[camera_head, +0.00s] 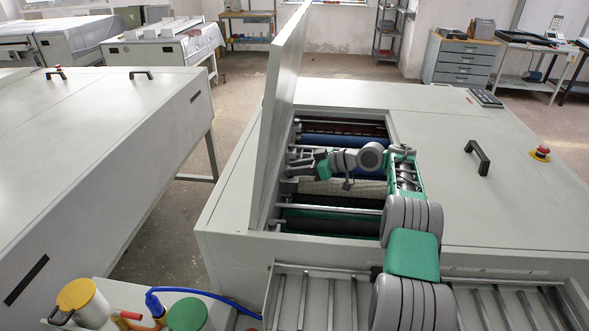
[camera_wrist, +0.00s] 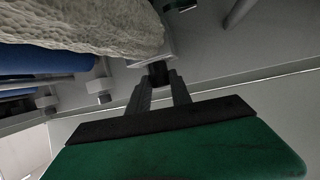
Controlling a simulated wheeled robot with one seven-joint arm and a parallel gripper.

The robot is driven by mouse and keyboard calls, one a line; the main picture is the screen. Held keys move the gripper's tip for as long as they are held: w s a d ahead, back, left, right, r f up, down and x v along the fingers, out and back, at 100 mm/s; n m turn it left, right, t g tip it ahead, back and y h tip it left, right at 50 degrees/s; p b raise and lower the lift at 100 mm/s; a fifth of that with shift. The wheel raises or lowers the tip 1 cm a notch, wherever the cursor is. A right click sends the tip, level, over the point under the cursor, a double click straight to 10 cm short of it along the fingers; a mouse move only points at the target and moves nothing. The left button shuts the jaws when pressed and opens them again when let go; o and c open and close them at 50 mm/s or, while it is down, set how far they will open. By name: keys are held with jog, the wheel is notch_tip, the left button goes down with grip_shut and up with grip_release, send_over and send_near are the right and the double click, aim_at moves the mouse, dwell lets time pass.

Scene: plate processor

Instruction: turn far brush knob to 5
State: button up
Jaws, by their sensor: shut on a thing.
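In the wrist view a small dark knob (camera_wrist: 157,71) sits at the end of a pale, rough brush roller (camera_wrist: 90,25). My gripper (camera_wrist: 158,88) has its two grey fingers closed around the knob, one on each side. Any scale or number on the knob is not visible. In the head view my gripper (camera_head: 288,178) reaches to the left inner wall of the open machine bay, below the raised lid (camera_head: 283,105). The knob itself is hidden there.
Blue rollers (camera_head: 332,141) and metal rods cross the bay near my arm. Two grey fittings stand left of the knob in the wrist view, one of them close (camera_wrist: 103,92). The bay's walls are tight around the gripper. A red emergency button (camera_head: 541,152) is on the right cover.

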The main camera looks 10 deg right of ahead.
grip_shut()
jog(key=b, duration=0.2)
jog(key=shift+f+m+t+b, duration=0.15)
jog(key=shift+m+t+b, duration=0.15)
jog(key=shift+t+b, duration=0.1)
jog(key=shift+h+b, duration=0.3)
jog(key=shift+b, duration=0.5)
jog(key=m+t+h+b, duration=0.1)
jog(key=b, duration=0.2)
jog(key=m+t+h+b, duration=0.1)
jog(key=m+b, duration=0.1)
jog(key=b, duration=0.2)
jog(key=shift+s+a+t, duration=0.2)
jog(key=shift+t, duration=0.2)
jog(key=shift+r+m+t+h+b, duration=0.3)
jog(key=shift+m+t+h+b, duration=0.15)
jog(key=shift+b, duration=0.2)
jog(key=o, duration=0.7)
grip_release()
jog(key=shift+f, duration=0.15)
